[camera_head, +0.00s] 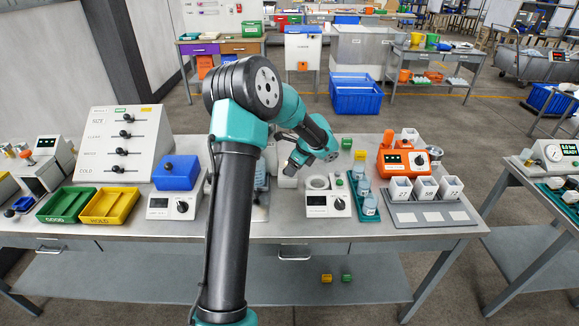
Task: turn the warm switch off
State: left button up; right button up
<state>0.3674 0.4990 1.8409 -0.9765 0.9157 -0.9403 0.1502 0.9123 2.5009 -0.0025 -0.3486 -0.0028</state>
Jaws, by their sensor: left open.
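A white sloped panel (98,145) stands at the left of the bench. It carries several dark-knobbed sliders in rows, and the small labels beside them are hard to read; the lowest seems to say COLD. I cannot tell which control is the warm switch. Other boxes with a display and a dial are a white one (158,207) left of my arm and another (316,206) right of it. My left gripper (291,168) is open above the middle of the bench, well to the right of the panel and apart from it. Its fingers are small and partly hidden. My right gripper is not in view.
A blue box (176,173), a green tray (53,216) and a yellow tray (97,219) sit near the panel. Bottles (369,209), an orange device (391,142) and white cups (424,187) stand at the right. My left arm hides part of the bench middle.

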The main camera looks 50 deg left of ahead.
pick_arm(q)
jog(key=shift+s+a+f, duration=0.2)
jog(key=shift+a, duration=0.4)
jog(key=shift+s+a+f, duration=0.2)
jog(key=shift+a, duration=0.4)
jog(key=shift+f, duration=0.15)
jog(key=c, duration=0.9)
